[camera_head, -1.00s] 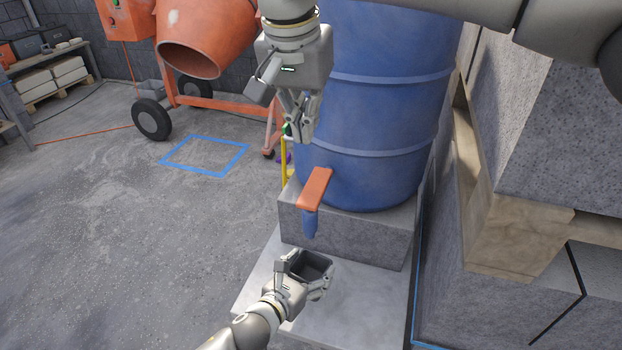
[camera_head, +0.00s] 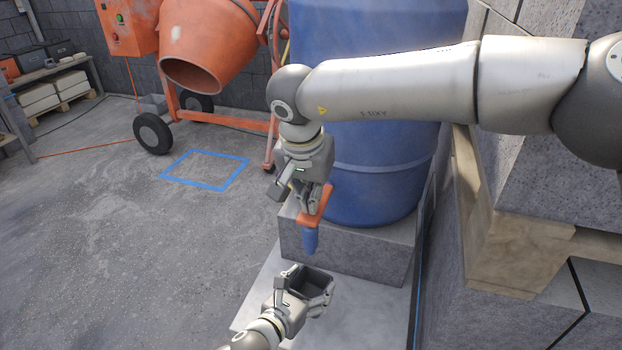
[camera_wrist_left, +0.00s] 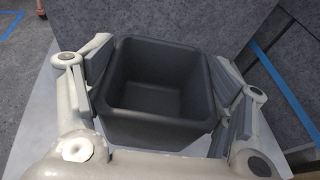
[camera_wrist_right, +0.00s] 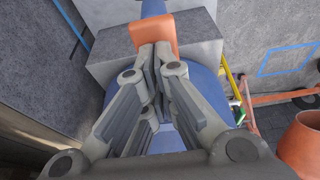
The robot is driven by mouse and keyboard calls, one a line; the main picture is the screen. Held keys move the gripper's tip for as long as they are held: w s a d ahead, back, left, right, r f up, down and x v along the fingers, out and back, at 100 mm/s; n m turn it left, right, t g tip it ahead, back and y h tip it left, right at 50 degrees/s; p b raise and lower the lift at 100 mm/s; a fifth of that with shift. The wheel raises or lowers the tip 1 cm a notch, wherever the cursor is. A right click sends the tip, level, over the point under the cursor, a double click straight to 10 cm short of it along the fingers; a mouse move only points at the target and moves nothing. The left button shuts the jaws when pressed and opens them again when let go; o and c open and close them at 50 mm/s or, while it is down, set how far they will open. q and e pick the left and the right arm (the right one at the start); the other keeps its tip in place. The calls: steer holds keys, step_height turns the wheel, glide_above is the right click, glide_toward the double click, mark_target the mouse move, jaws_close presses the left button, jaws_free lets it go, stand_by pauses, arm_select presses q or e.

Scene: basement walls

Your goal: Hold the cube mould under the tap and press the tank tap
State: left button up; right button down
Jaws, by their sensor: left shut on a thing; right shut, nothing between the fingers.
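The cube mould (camera_head: 318,280) is a dark grey, open-topped box; it fills the middle of the left wrist view (camera_wrist_left: 165,85) and looks empty inside. My left gripper (camera_head: 308,293) is shut on its sides and holds it upright over the pale slab, below the tap. The tank tap has an orange lever (camera_head: 318,208) and a blue spout (camera_head: 310,240) above the mould. My right gripper (camera_head: 308,206) is shut and empty, its fingertips at the orange lever. In the right wrist view the lever (camera_wrist_right: 153,35) lies just beyond the fingertips; whether they touch is unclear.
The blue tank (camera_head: 375,190) stands on a concrete block (camera_head: 350,258) above a pale slab (camera_head: 370,320). Stacked blocks and timber (camera_head: 510,225) close off the right side. An orange mixer (camera_head: 210,45) stands behind left. Floor with a blue taped square (camera_head: 205,170) is clear at left.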

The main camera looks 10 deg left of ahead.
steer(key=shift+f, duration=0.2)
steer(key=shift+s+f, duration=0.55)
steer(key=shift+f, duration=0.3)
arm_select(q)
steer(key=shift+r, duration=0.1)
stand_by(0.8)
arm_select(e)
steer(key=shift+a+r, duration=0.1)
steer(key=shift+r, duration=0.45)
steer(key=s+v, duration=0.1)
steer(key=v, duration=1.2)
steer(key=shift+f, duration=0.2)
steer(key=shift+a, duration=0.1)
